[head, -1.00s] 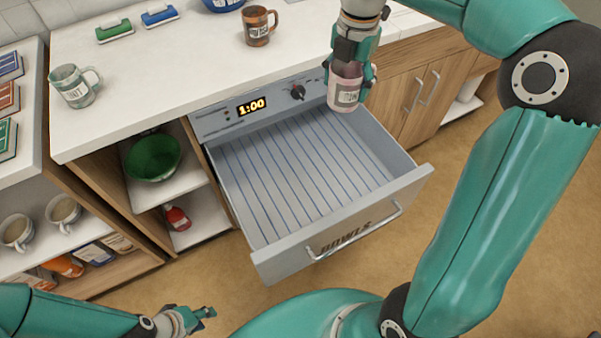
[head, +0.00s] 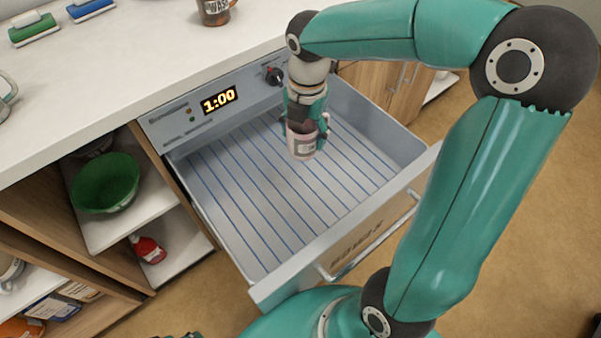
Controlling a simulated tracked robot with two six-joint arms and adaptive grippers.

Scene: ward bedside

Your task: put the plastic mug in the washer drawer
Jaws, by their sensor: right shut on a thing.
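The washer drawer (head: 235,205) is pulled open below the counter, with a blue-striped, empty-looking floor and "BOWLS" lettering on its front. My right gripper (head: 304,128) points down over the drawer and is shut on a pinkish mug with a pale label (head: 302,146), taken as the plastic mug. The mug is upright above the drawer's far middle part; its gap to the floor is hard to judge. The fingers hide part of it. Only a dark bit of my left gripper (head: 180,335) shows at the bottom edge; its jaws cannot be read.
A copper-coloured mug (head: 214,10) stands on the counter (head: 110,90), with a greyish mug (head: 5,95) cut off at the left edge. A green bowl (head: 105,183) and a red bottle (head: 147,249) sit on shelves left of the drawer. The drawer's control panel shows 1:00.

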